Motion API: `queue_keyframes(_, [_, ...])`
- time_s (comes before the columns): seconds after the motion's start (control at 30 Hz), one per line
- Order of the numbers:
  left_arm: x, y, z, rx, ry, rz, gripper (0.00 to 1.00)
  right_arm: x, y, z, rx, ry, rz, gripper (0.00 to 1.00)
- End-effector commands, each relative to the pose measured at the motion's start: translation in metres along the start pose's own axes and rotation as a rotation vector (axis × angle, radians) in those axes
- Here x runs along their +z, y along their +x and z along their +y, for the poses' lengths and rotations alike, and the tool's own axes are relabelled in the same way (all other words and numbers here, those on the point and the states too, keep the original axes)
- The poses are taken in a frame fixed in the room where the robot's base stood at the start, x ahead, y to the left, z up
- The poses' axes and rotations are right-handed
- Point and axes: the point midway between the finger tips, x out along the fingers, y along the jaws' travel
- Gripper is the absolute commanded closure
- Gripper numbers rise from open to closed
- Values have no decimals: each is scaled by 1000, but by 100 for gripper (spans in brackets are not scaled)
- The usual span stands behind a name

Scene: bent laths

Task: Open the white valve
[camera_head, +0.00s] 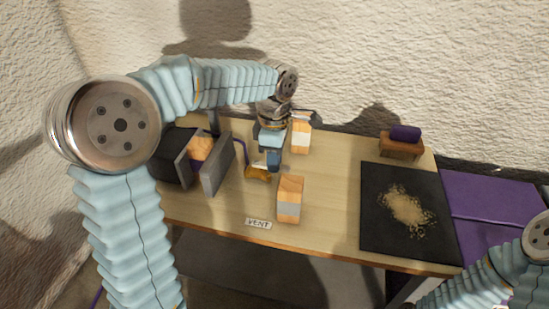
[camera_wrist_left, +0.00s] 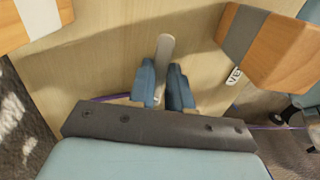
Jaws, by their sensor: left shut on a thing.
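My left gripper (camera_head: 272,164) points down at the middle of the table, between two wooden blocks. In the left wrist view its blue fingers (camera_wrist_left: 164,82) are shut on a pale, whitish lever (camera_wrist_left: 165,49), which I take to be the white valve's handle. The lever's far end sticks out beyond the fingers; its near part is hidden between them. In the head view a brass-coloured fitting (camera_head: 257,173) lies just left of the fingertips. My right gripper is out of view; only part of its arm shows at lower right.
A block with a white band (camera_head: 301,138) stands behind the gripper, and one with a grey band (camera_head: 290,199) in front. A label "VENT" (camera_head: 258,224) lies near the front edge. A grey clamp-like fixture (camera_head: 216,165) stands left. A black mat (camera_head: 385,225) with shavings lies right.

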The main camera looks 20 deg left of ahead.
Motion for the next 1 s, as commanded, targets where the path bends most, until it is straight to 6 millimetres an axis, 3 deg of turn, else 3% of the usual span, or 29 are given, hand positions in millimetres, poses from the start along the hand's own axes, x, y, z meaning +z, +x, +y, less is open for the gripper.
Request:
queue_keyframes(0.1, [-1, -1, 1, 5, -3, -1, 100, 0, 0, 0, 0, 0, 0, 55])
queue_keyframes(0.13, [-1, -1, 1, 5, -3, -1, 77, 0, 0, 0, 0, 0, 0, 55])
queue_keyframes(0.3, [0, -1, 1, 3, -2, -1, 55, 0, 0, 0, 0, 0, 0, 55])
queue_keyframes(0.67, [0, -8, 1, 3, -1, -1, 55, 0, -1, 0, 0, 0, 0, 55])
queue_keyframes(0.77, [0, -26, 1, 5, -1, -2, 55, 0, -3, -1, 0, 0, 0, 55])
queue_keyframes(1.0, [0, -86, 1, 5, 0, -3, 55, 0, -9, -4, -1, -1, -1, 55])
